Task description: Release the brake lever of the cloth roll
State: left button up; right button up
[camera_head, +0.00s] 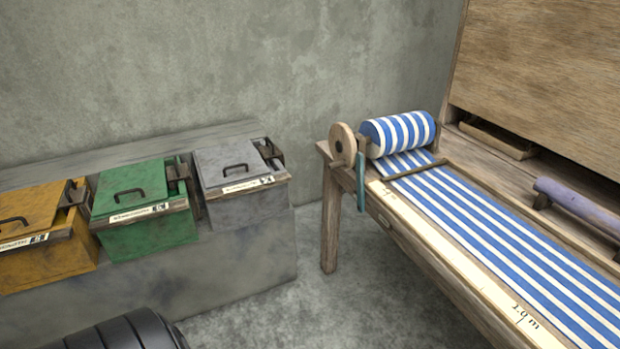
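The cloth roll (398,132), wound with blue and white striped cloth, sits at the far left end of the wooden loom table. A round wooden disc (342,145) is at the roll's left end. A narrow teal lever (360,182) hangs nearly upright just below and right of the disc, at the table's corner; it looks like the brake lever. I cannot tell from this view whether it is engaged. A brown bar (414,168) lies across the cloth (480,222) in front of the roll. Neither of my grippers shows.
Yellow (45,265), green (150,230) and grey (245,200) lidded boxes stand on a stone ledge (240,245) at left. Bare floor (300,270) lies between ledge and loom. A measuring strip (440,250) runs along the loom's near edge; a purple roller (580,203) is at right.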

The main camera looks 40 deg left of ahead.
aim_at(359, 158)
jog(key=u, duration=1.1)
